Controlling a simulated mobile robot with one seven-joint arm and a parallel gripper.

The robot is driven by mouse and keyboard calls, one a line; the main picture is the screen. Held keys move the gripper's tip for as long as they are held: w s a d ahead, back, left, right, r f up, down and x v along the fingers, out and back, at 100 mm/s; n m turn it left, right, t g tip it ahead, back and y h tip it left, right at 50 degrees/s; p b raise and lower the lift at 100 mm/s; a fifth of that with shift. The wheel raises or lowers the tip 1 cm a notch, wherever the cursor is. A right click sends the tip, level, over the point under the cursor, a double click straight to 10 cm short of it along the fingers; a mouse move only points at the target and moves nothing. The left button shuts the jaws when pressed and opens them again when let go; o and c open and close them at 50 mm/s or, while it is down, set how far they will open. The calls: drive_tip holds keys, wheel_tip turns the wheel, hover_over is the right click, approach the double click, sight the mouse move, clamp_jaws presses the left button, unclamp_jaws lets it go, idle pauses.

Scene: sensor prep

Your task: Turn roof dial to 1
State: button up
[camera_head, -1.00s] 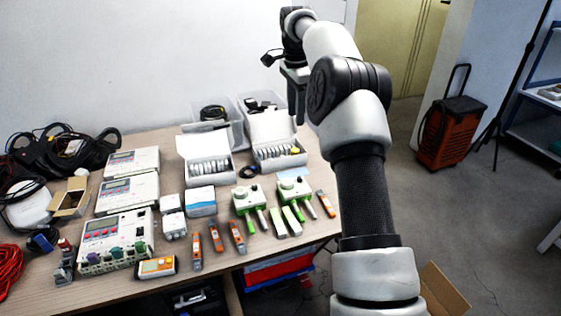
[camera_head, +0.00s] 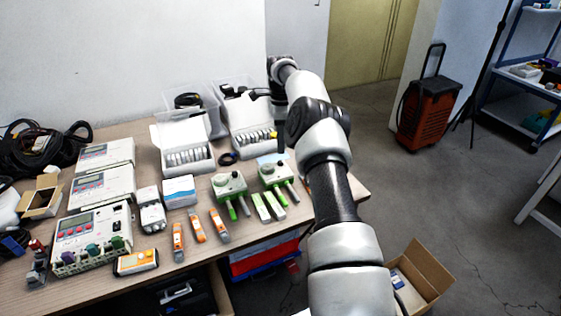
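Two white-and-green devices with round knobs on top stand on the table, a left one (camera_head: 230,184) and a right one (camera_head: 274,173). Each has green-tipped probes at its front. I cannot tell which knob is the roof dial, and no dial numbers are readable. My gripper (camera_head: 281,137) hangs above the table's back right part, in front of the right open white box and beyond the right device. My arm partly hides it, and its fingers are too small to tell whether they are open.
Several meters (camera_head: 92,236) stand at the left. Orange testers (camera_head: 196,226) lie near the front edge. Open white boxes (camera_head: 187,150) and clear bins stand at the back. A cardboard box (camera_head: 425,268) and an orange case (camera_head: 430,115) are on the floor at right.

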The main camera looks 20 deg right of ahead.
sight(281, 161)
wheel_tip(281, 161, down, 7)
drive_tip(key=shift+f+b, duration=0.1)
drive_tip(key=shift+b, duration=0.2)
clamp_jaws()
